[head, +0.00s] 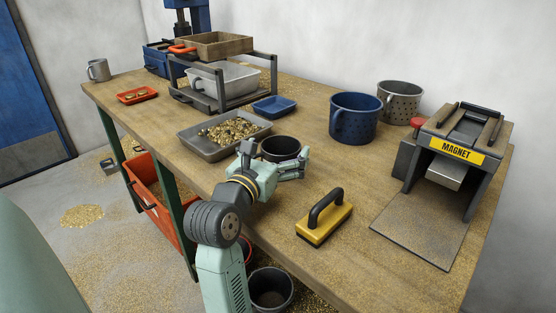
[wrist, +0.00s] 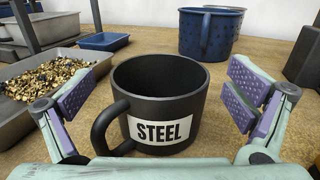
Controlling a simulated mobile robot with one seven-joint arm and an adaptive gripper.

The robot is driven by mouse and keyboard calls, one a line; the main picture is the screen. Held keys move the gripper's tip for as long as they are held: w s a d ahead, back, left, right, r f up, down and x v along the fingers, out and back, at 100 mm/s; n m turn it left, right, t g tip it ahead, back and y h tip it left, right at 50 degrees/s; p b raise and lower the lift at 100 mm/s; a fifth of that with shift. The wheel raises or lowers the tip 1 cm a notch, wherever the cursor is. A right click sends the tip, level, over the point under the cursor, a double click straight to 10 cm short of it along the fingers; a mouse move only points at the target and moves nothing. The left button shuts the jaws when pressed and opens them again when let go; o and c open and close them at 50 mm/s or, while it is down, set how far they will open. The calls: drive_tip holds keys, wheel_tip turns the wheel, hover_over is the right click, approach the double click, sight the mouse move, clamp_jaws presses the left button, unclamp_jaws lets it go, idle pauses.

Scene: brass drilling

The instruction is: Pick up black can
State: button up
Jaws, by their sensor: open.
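The black can (head: 281,147) stands upright on the workbench, partly hidden behind my gripper in the head view. In the wrist view, the black can (wrist: 165,92) has a handle on its left side and a white label reading STEEL. My gripper (wrist: 160,105) is open, with one purple-padded finger on each side of the can. Gaps show between both fingers and the can, and the handle lies between the left finger and the can's body. In the head view my gripper (head: 285,166) is low over the bench at the can's near side.
A grey tray of brass chips (head: 192,146) sits left of the can. A blue tray (head: 274,106) and blue mug (head: 354,122) stand behind it. A yellow block with a black handle (head: 322,222) lies to the right, near the bench's front edge. The magnet stand (head: 409,186) is further right.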

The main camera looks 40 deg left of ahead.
drive_tip(key=shift+c, duration=0.3)
drive_tip(key=c, duration=1.2)
drive_tip(key=shift+c, duration=0.5)
drive_tip(key=shift+r, duration=0.1)
